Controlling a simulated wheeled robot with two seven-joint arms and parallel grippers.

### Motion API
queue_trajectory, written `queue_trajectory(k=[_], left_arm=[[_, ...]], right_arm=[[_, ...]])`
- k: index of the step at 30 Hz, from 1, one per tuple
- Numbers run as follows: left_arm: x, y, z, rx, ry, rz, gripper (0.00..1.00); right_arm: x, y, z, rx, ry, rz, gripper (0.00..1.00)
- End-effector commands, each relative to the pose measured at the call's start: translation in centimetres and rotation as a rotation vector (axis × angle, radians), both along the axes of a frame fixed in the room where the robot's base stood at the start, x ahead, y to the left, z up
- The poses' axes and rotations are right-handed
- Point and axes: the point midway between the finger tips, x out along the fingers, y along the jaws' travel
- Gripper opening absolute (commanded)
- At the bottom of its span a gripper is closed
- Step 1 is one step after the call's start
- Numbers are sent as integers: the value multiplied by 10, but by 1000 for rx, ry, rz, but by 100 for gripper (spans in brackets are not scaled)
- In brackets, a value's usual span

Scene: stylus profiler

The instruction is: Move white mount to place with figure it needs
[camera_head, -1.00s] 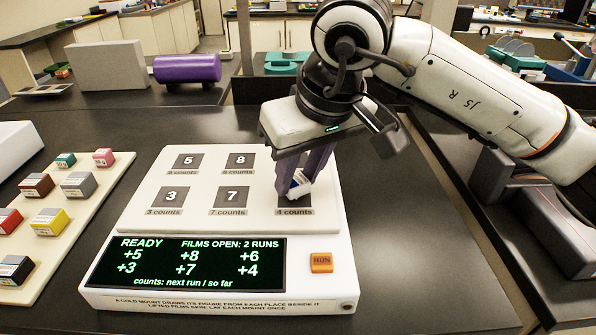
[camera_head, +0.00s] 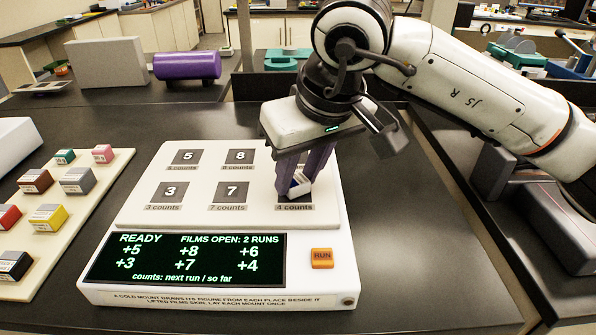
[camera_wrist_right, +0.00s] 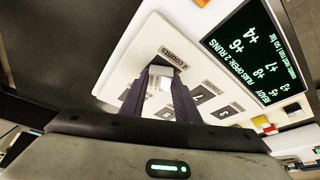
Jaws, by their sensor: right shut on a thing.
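The white mount (camera_head: 299,186) is between the fingers of my right gripper (camera_head: 297,188), which is shut on it. It looks tilted, over the dark square marked "4 counts" (camera_head: 297,199) at the lower right of the white profiler plate (camera_head: 140,208). I cannot tell whether it touches the plate. The mount also shows between the fingers in the right wrist view (camera_wrist_right: 162,82). Other squares read 5 (camera_head: 187,157), 8 (camera_head: 240,157), 3 (camera_head: 171,192) and 7 (camera_head: 231,192). The upper right square is mostly hidden behind my gripper. My left gripper is out of view.
The display (camera_head: 185,257) reads READY, FILMS OPEN: 2 RUNS, with +5 +8 +6 over +3 +7 +4. An orange RUN button (camera_head: 322,258) sits right of it. A cream tray (camera_head: 84,207) with several coloured mounts lies at left. The bench right of the profiler is clear.

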Motion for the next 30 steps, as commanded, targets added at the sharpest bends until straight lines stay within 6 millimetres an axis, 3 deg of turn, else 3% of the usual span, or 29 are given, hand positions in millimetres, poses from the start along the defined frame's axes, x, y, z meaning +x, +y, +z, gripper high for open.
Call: queue_trajectory(k=[8, 9, 13, 30], left_arm=[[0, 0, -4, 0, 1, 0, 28], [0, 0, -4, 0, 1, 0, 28], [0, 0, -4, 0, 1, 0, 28], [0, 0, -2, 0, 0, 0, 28]], right_arm=[[0, 0, -3, 0, 0, 0, 0], [0, 0, -3, 0, 0, 0, 30], [0, 0, -3, 0, 0, 0, 50], [0, 0, -1, 1, -1, 0, 47]])
